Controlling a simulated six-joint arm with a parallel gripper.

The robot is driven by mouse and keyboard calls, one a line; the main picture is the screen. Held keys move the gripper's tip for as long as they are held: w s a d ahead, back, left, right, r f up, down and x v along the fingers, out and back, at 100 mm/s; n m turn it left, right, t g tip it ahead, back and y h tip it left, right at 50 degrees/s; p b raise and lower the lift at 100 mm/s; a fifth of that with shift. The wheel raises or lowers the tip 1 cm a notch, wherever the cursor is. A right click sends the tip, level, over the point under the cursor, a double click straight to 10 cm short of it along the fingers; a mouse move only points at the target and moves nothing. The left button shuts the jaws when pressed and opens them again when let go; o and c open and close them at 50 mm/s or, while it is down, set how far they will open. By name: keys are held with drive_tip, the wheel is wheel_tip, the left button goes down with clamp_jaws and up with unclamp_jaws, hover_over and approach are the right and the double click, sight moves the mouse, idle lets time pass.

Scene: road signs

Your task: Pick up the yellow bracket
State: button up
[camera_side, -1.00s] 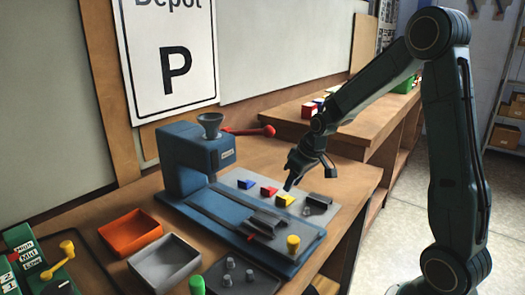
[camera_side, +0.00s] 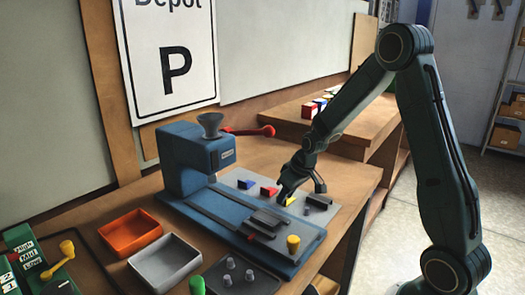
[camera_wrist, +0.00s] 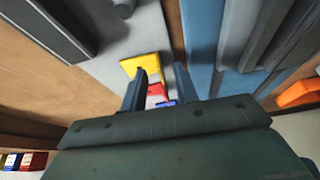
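The yellow bracket (camera_side: 291,201) sits on the grey plate (camera_side: 240,178) beside the blue machine bed, partly hidden by my gripper in the side view. My gripper (camera_side: 301,191) is low over it, with its fingers apart. In the wrist view the yellow bracket (camera_wrist: 147,65) lies just beyond the fingertips of my gripper (camera_wrist: 161,74). The left finger overlaps its lower edge, and the right finger is clear of it to the right. The gap between the fingers is empty; I cannot tell whether a finger touches the bracket.
A red bracket (camera_side: 269,191) and a blue bracket (camera_side: 246,183) stand in the same row. The blue machine (camera_side: 195,160) rises behind left.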

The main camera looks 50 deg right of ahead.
drive_tip(key=shift+w+f, duration=0.3)
drive_tip(key=shift+f, duration=0.3)
drive_tip(key=shift+c, duration=0.4)
clamp_jaws()
